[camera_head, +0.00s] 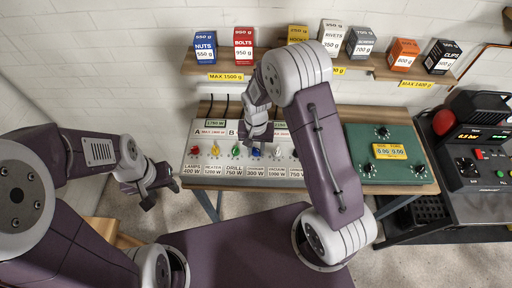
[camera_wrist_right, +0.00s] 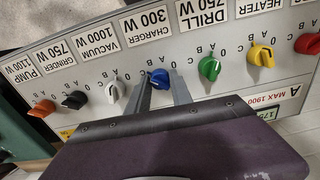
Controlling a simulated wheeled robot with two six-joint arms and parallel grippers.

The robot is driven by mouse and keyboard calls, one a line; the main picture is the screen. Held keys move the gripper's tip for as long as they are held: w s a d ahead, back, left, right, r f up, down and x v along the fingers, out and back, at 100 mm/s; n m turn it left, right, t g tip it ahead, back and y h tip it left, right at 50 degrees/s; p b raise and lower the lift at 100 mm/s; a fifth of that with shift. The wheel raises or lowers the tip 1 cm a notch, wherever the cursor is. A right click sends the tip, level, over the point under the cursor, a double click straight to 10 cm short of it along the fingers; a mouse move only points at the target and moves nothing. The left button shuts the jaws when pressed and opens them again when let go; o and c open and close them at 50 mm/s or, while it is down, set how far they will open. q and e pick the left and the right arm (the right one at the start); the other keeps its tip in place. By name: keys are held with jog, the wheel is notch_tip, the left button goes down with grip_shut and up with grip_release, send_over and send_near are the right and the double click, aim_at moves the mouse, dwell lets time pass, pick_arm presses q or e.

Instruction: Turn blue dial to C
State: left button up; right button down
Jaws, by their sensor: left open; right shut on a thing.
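The blue dial (camera_head: 256,152) is on the white control panel (camera_head: 209,137), above the charger 300 W label (camera_head: 256,172). In the right wrist view the blue dial (camera_wrist_right: 159,76) shows upside down between the two fingers of my right gripper (camera_wrist_right: 157,84), which is shut on it. Letters C, 0, A and B are printed around the dial; I cannot tell clearly which one it points to. In the head view my right gripper (camera_head: 257,139) reaches down onto the panel from above. My left gripper (camera_head: 151,188) is open and empty, off the panel's left side.
Green (camera_wrist_right: 209,67) and white (camera_wrist_right: 114,91) dials flank the blue one, with yellow, red, black and orange dials further along. A green box (camera_head: 388,170) with several knobs is right of the panel. A shelf (camera_head: 290,67) with boxes hangs above.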

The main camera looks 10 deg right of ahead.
aim_at(256, 149)
jog(key=shift+n, duration=0.9)
jog(key=c, duration=1.1)
grip_release()
jog(key=shift+c, duration=0.2)
notch_tip(256, 149, up, 9)
jog(key=shift+r+b, duration=0.1)
jog(key=shift+b, duration=0.3)
